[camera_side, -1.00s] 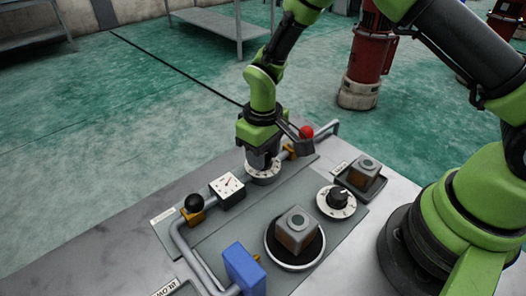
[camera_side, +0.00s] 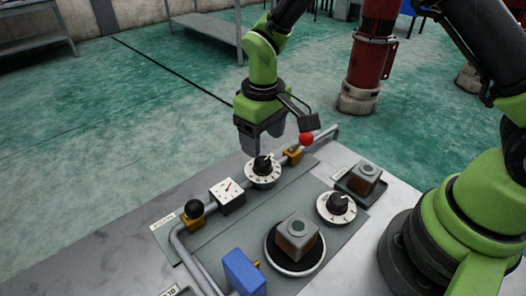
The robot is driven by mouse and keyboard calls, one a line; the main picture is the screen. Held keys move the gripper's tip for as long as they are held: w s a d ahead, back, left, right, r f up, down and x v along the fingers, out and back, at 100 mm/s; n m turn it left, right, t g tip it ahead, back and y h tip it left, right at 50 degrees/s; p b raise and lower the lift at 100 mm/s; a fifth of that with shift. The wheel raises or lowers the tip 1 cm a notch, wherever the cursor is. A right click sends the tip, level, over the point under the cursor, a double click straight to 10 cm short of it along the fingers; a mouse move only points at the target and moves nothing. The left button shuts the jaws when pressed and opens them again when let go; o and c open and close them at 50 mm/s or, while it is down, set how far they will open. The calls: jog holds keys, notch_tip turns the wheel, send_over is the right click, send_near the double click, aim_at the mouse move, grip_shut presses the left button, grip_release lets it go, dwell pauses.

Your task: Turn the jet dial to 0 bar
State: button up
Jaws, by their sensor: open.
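A dial with a black knob and a white scale ring (camera_side: 263,172) sits at the back of the panel, beside the pipe. A second, similar dial (camera_side: 337,206) sits on the right part of the panel. The scale marks and labels are too small to read, so I cannot tell which is the jet dial or its setting. A square white pressure gauge (camera_side: 227,193) stands left of the back dial. My gripper (camera_side: 260,146) is open and empty, pointing down just above the back dial, apart from its knob.
A red ball handle (camera_side: 306,138) stands close to the right of my gripper. A metal block (camera_side: 297,238) sits on a round plate; another block (camera_side: 365,175) sits in a tray.

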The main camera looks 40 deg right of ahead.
jog(key=shift+r, duration=2.1)
notch_tip(320, 180, up, 6)
jog(key=m+t, duration=0.1)
send_over(263, 161)
jog(key=s+d, duration=0.2)
jog(key=s+d+r+m+t+y, duration=0.1)
jog(key=s+d+r+m+t, duration=0.15)
jog(key=s+r, duration=0.45)
jog(key=s+d+r+m+t+y, duration=0.1)
jog(key=s+r+m+t, duration=0.1)
jog(key=s, duration=0.8)
jog(key=shift+d+r+t, duration=0.15)
jog(key=shift+r+t, duration=0.7)
jog(key=shift+r, duration=0.05)
jog(key=shift+m, duration=0.25)
